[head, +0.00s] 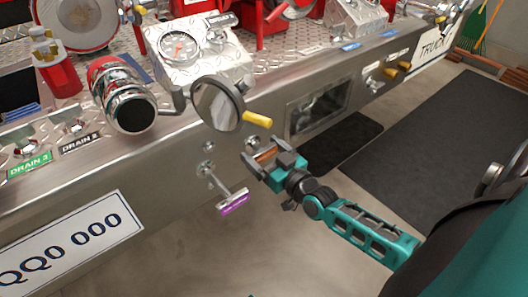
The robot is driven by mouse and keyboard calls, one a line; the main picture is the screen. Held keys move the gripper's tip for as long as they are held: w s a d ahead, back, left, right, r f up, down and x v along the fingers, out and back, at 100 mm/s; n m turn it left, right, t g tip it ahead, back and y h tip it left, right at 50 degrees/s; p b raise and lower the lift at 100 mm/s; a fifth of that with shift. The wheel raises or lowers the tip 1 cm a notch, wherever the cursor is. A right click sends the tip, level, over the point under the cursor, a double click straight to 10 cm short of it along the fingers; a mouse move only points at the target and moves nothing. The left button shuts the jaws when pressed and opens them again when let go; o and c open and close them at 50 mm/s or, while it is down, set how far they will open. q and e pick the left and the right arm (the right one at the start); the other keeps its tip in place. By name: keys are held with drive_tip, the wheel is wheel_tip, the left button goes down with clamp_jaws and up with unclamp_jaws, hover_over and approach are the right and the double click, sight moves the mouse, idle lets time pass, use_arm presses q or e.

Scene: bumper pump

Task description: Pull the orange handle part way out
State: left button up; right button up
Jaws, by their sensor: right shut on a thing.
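The orange handle (265,154) is a short bar in front of the steel bumper, below the round black-rimmed wheel. My right gripper (266,156) is shut on it, and its jaws and teal body hide part of the handle. The handle's stem is mostly hidden, so how far it stands out from the bumper is hard to tell. My left gripper is not in view.
A purple T-handle (234,202) sticks out just left of my right gripper. The steel bumper (165,160) runs across the view, with open floor (200,255) below.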

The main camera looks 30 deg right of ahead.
sight(266, 155)
drive_tip(key=c, duration=0.4)
drive_tip(key=shift+s+r+p, duration=0.1)
drive_tip(key=shift+s+p, duration=0.3)
drive_tip(key=shift+s, duration=0.1)
drive_tip(key=shift+s+d+p, duration=0.1)
drive_tip(key=shift+s+p, duration=0.55)
drive_tip(key=shift+s, duration=0.45)
drive_tip(key=o, duration=1.2)
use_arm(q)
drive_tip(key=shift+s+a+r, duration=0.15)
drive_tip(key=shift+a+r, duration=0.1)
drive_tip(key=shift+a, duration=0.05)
